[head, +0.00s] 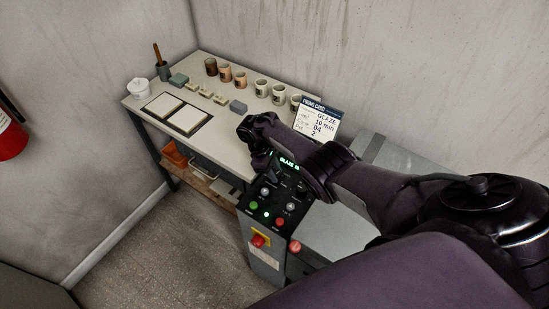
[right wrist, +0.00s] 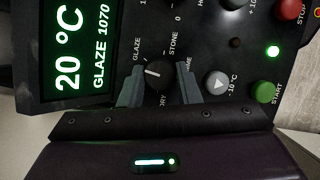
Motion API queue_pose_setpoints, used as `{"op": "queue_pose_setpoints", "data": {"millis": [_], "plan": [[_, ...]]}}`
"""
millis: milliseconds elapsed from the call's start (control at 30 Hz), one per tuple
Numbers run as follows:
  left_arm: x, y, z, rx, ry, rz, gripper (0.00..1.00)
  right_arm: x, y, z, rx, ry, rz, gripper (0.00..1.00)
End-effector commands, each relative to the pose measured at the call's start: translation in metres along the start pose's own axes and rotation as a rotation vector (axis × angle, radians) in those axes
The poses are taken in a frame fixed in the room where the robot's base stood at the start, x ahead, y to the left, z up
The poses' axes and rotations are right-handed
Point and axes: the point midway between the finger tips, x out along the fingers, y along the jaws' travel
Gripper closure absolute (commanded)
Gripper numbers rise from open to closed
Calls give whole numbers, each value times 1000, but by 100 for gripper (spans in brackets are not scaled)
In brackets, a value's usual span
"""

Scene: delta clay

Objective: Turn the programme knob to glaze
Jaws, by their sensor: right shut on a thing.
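The programme knob (right wrist: 155,74) is a round black knob with a white mark, on the dark control panel (right wrist: 206,52) in the right wrist view. Labels GLAZE, STONE and DRY stand around it. The white mark lies on the side towards the display and the GLAZE label. My right gripper (right wrist: 158,90) is shut on the knob, a grey finger on each side. The display (right wrist: 82,48) reads 20 °C and GLAZE 1070. In the head view the display (head: 289,162) shows GLAZE, and my right arm hides the knob. My left gripper is out of view.
A firing card (head: 320,119) reads GLAZE, 10 min. A red switch (head: 258,240) sits below the panel. A worktable (head: 225,149) holds cups and tiles.

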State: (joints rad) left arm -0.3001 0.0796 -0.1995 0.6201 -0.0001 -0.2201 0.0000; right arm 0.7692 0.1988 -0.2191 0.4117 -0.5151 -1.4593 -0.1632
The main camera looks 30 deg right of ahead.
Motion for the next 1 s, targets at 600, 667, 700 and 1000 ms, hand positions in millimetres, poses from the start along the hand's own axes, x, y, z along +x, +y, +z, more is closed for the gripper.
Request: {"op": "queue_pose_setpoints", "data": {"millis": [600,667,700,1000], "plan": [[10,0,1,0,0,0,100,1,2,0,327,1,-137,93],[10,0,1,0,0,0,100,0,2,0,337,1,-141,93],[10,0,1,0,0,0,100,0,2,0,343,0,-143,93],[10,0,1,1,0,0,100,0,2,0,353,0,-146,93]]}}
